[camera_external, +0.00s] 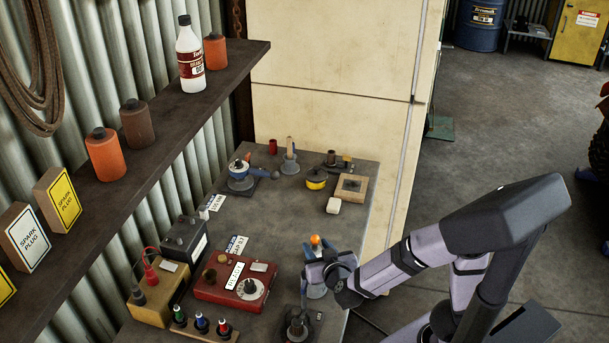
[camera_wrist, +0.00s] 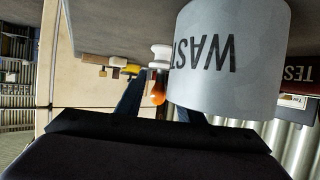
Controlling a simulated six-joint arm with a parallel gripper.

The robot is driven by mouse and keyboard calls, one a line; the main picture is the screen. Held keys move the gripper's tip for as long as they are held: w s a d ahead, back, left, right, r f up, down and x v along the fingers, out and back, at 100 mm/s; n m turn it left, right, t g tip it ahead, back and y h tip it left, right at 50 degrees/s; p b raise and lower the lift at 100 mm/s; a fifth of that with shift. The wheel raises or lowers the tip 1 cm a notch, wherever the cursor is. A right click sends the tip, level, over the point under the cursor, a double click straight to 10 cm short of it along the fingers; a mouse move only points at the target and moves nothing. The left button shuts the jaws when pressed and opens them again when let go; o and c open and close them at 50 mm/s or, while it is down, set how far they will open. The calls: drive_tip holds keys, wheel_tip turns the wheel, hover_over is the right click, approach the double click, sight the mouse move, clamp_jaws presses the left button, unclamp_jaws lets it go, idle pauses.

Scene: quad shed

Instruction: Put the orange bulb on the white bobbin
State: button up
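The orange bulb (camera_wrist: 158,93) is in the middle of the wrist view, which is upside down. Its narrow end points at a white bobbin (camera_wrist: 160,57), which stands on the bench. They line up, but I cannot tell whether they touch. My gripper (camera_wrist: 159,106) has its two blue fingers apart, one on each side of the bulb, with gaps showing; the right finger is partly hidden by a grey cylinder. In the external view the bulb (camera_external: 315,240) shows just above my gripper (camera_external: 317,262); the bobbin cannot be made out there.
The grey cylinder marked WAST… (camera_wrist: 230,58) stands very close in the wrist view. A red meter box (camera_external: 236,281) is left of my gripper.

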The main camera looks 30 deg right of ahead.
drive_tip(key=shift+r, duration=0.1)
drive_tip(key=shift+r, duration=0.2)
drive_tip(key=p+v, duration=0.1)
drive_tip(key=v, duration=1.1)
drive_tip(key=shift+p, duration=0.4)
